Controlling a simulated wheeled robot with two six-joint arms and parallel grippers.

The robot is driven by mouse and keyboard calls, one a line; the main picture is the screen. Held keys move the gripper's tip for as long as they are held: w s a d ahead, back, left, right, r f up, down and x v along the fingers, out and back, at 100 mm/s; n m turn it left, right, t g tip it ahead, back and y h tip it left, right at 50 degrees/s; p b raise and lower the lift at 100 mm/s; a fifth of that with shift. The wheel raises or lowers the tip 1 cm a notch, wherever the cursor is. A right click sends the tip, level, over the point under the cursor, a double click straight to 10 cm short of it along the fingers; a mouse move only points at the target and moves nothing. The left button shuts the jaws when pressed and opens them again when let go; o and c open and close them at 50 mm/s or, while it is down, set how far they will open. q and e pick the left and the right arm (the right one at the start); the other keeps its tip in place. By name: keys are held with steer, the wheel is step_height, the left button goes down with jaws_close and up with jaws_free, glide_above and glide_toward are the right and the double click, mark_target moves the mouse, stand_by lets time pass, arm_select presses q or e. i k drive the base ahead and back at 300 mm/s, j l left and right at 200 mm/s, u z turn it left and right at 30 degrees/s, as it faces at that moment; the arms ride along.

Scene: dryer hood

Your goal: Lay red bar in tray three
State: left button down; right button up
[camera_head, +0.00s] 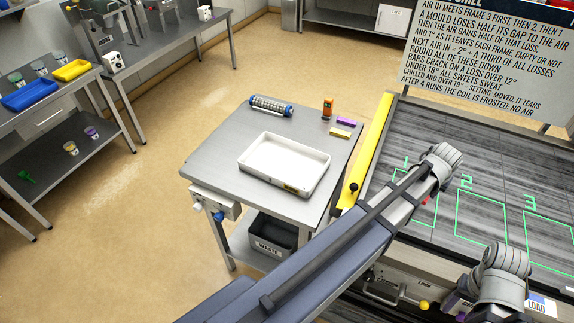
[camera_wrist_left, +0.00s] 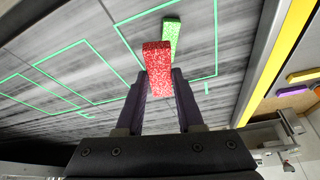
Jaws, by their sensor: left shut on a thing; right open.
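My left gripper (camera_wrist_left: 160,92) is shut on a speckled red bar (camera_wrist_left: 158,68), seen in the left wrist view. A small red patch of the bar shows in the head view (camera_head: 425,200), below my left wrist; my arm hides most of it. A speckled green bar (camera_wrist_left: 172,36) is beyond it, by the green outline nearest the yellow strip. Green outlines numbered 1, 2 (camera_head: 483,222) and 3 (camera_head: 548,238) mark the grey streaked bed. My right gripper (camera_head: 480,304) is open at the bed's front, its fingers partly hidden. I cannot tell the red bar's height.
A steel side table holds a white tray (camera_head: 246,175), a blue-ended cylinder (camera_head: 271,106), an orange device (camera_head: 328,108) and purple and yellow bars. A yellow strip (camera_head: 372,143) edges the bed. A text board (camera_head: 487,60) stands behind it. A waste bin (camera_head: 270,235) sits below the table.

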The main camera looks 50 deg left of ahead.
mark_target(271, 160)
steer(key=k+j+u, duration=0.15)
steer(key=j+u, duration=0.15)
steer(key=k+j+u, duration=0.1)
steer(key=j+u, duration=0.25)
steer(key=j, duration=0.15)
steer(key=i+j+u, duration=0.25)
